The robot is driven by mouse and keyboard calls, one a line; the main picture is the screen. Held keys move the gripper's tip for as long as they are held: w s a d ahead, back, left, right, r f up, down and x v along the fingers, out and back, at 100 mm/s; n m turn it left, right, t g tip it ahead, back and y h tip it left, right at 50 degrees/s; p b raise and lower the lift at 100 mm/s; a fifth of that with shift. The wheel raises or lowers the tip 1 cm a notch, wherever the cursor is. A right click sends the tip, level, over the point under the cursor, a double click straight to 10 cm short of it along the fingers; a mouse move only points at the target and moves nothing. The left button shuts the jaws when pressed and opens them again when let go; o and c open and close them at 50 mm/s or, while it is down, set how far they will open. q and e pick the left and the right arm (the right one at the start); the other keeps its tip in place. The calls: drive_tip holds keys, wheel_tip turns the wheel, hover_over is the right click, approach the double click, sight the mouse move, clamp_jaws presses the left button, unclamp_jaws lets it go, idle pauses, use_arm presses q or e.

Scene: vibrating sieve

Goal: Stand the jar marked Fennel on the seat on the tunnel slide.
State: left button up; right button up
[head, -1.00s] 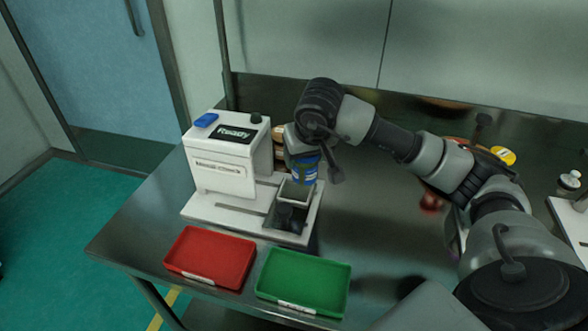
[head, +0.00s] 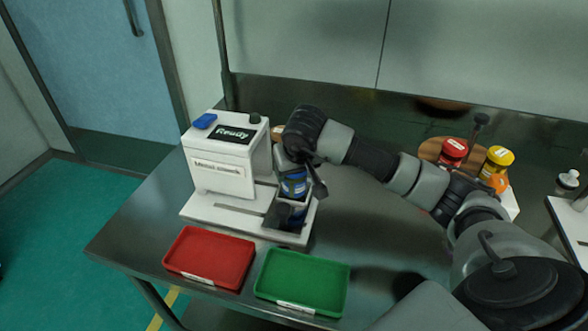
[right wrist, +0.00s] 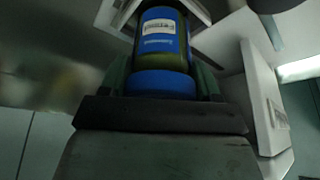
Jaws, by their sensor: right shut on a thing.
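My right gripper (head: 293,174) is shut on a blue-lidded jar (head: 293,188) with a blue label. Contact with the seat floor cannot be seen. My left gripper is not in view.
A red tray (head: 211,257) and a green tray (head: 302,281) lie at the table's front edge. Red-lidded (head: 452,153) and yellow-lidded (head: 497,162) jars stand at the right, partly behind my arm. A white-capped bottle (head: 567,182) is farther right.

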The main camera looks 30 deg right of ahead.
drive_tip(key=o, duration=1)
drive_tip(key=shift+c, duration=0.2)
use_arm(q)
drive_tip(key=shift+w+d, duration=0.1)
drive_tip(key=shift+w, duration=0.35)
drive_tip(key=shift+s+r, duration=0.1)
use_arm(e)
drive_tip(key=shift+r, duration=0.15)
drive_tip(key=v, duration=0.3)
drive_tip(key=shift+r, duration=0.1)
use_arm(q)
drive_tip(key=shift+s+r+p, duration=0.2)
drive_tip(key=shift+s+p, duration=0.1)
drive_tip(key=shift+p, duration=0.1)
use_arm(e)
drive_tip(key=d+v, duration=0.1)
drive_tip(key=v, duration=0.7)
drive_tip(key=shift+s+a+r, duration=0.2)
drive_tip(key=shift+a+r, duration=0.15)
drive_tip(key=shift+a, duration=0.2)
